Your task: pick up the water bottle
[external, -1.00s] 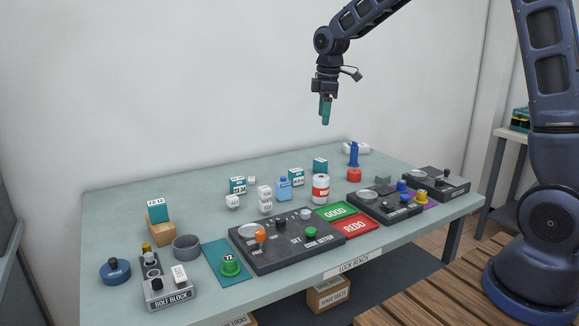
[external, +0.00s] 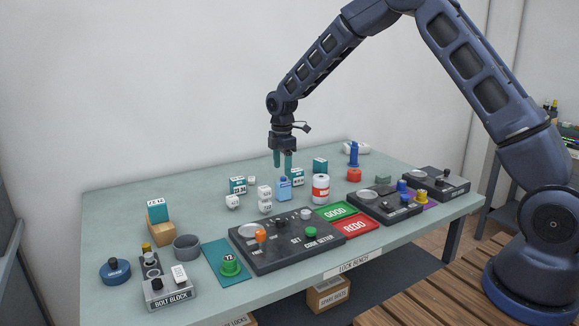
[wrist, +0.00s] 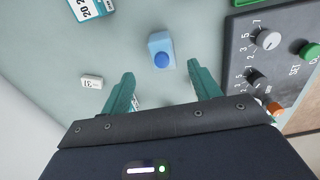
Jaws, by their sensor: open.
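The water bottle is a small light-blue bottle (external: 283,190) with a darker blue cap, upright near the middle of the bench (external: 130,210). In the wrist view the bottle (wrist: 161,50) is seen from above, just beyond the fingertips and roughly centred between them. My gripper (external: 283,163) points down with its two teal fingers apart, just above the bottle in the external view. In the wrist view my gripper (wrist: 158,75) is open and nothing is between its fingers. The fingers do not appear to touch the bottle.
White dice-like blocks (external: 265,198) stand left of the bottle, and a red and white can (external: 320,188) stands to its right. A teal and white block (external: 297,177) is close behind it. The dark code setter panel (external: 280,245) lies in front. Bare bench shows at the back left.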

